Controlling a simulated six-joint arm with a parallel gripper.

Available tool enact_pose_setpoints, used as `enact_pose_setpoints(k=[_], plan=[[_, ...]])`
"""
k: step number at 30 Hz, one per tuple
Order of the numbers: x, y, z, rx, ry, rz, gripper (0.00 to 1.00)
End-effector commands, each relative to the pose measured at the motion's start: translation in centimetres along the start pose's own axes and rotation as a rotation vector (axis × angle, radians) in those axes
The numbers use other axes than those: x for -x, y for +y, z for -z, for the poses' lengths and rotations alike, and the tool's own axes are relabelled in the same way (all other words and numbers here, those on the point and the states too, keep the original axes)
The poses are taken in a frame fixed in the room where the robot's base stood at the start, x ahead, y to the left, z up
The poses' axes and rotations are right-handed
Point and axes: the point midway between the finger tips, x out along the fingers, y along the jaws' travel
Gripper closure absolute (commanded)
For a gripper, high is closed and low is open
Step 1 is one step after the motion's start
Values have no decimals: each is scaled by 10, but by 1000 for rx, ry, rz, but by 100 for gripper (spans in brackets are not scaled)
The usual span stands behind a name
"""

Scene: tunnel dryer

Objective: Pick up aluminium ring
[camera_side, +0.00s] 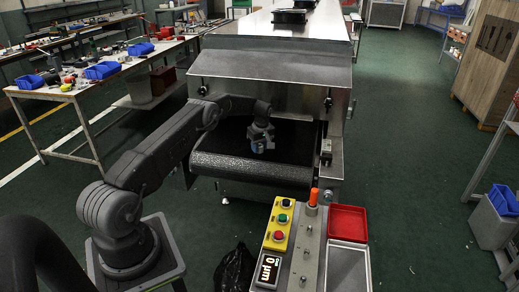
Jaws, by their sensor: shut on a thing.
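My gripper (262,147) points down over the dark conveyor belt (222,163) at the mouth of the tunnel dryer. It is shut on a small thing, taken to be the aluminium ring. The ring is too small and too covered by the fingers to make out its outline. The fingertips are low, close to the belt surface; I cannot tell whether the held thing touches the belt.
The dryer's metal hood (270,68) hangs just behind and above my gripper. A control panel with a yellow button box (280,226), an orange knob (313,197) and a red tray (347,222) stands in front. A cluttered workbench (95,82) is at the left.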

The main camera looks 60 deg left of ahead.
Motion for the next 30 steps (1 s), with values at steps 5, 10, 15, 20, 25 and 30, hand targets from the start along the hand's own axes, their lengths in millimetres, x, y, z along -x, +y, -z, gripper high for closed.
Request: enact_pose_setpoints(k=[5,10,15,20,25,30], plan=[[2,0,0,0,1,-1,89],[13,0,2,0,1,-2,89],[45,1,8,1,3,-4,89],[58,-27,23,5,1,-1,89],[78,-61,43,5,1,-1,89],[92,-87,58,3,1,-1,89]])
